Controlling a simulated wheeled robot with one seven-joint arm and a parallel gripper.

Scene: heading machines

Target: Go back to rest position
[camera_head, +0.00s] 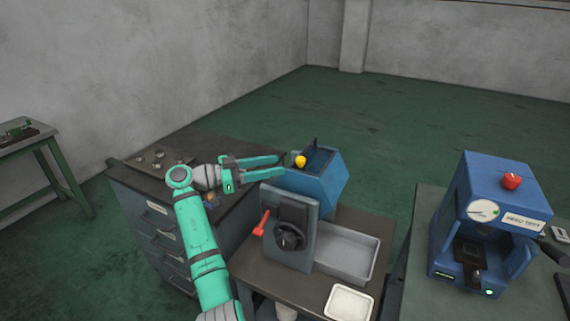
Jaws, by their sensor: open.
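My gripper (282,167) is at the end of my green arm. Its two fingers point right and are spread apart, with nothing between them that I can see. The fingertips are close to the left side of a blue machine (318,188) with a yellow knob (300,161) on top. I cannot tell whether they touch it. The arm rises from the bottom of the view and bends at the elbow beside a dark drawer cabinet.
The drawer cabinet (159,229) holds small parts on its top. A grey machine with a black dial (289,237) and red lever (261,223), a metal tray (346,250) and a white tray (349,303) stand in front. A blue press (492,213) is at right. Floor behind is clear.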

